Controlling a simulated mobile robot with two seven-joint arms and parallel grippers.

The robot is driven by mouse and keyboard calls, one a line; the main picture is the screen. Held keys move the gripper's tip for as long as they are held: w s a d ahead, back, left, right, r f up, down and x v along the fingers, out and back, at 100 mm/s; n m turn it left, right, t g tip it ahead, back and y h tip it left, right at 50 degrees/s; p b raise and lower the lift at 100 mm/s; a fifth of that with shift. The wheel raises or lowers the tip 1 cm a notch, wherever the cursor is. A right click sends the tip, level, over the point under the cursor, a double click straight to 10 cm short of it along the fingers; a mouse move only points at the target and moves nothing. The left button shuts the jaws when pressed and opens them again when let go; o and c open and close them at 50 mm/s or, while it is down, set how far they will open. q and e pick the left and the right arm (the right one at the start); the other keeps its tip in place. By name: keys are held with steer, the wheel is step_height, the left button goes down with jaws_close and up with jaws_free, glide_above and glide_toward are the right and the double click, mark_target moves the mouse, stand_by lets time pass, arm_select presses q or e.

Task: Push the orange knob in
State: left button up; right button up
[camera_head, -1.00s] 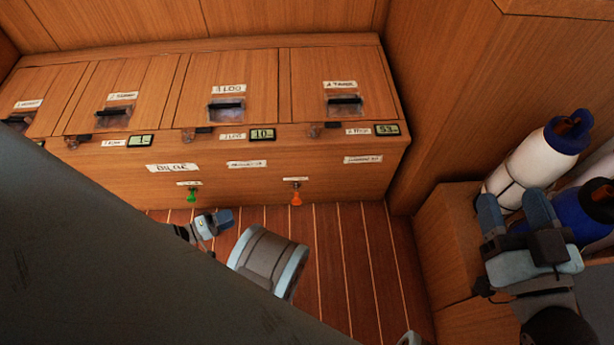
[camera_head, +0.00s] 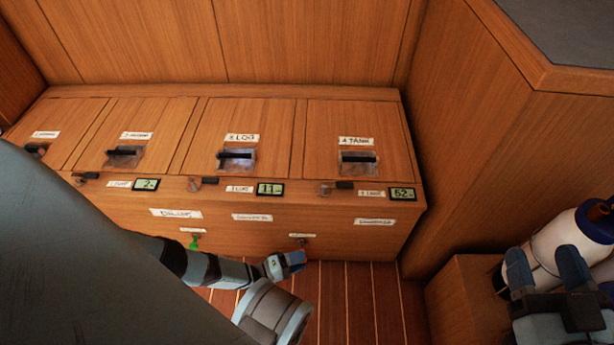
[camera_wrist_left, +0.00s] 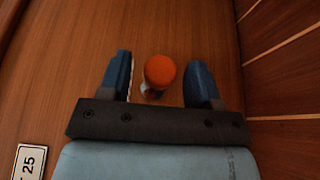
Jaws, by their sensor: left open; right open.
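The orange knob (camera_wrist_left: 160,72) shows in the left wrist view as a round orange cap on a short pale stem against the wood panel. It sits between the two blue fingers of my open left gripper (camera_wrist_left: 160,82), with gaps on both sides. In the head view my left gripper (camera_head: 287,263) is at the lower front of the wooden bench, below a small white label (camera_head: 302,236), and the knob is hidden there. My right gripper (camera_head: 546,268) is open at the lower right, in front of a white bottle.
A green knob (camera_head: 194,243) is on the same bench front (camera_head: 340,245), left of my left gripper. Lidded compartments with small displays (camera_head: 271,189) line the bench top. A white bottle (camera_head: 566,235) stands at the right. Striped floor below is clear.

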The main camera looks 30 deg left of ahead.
arm_select(q)
steer(key=shift+x, duration=1.45)
steer(key=shift+c, duration=0.5)
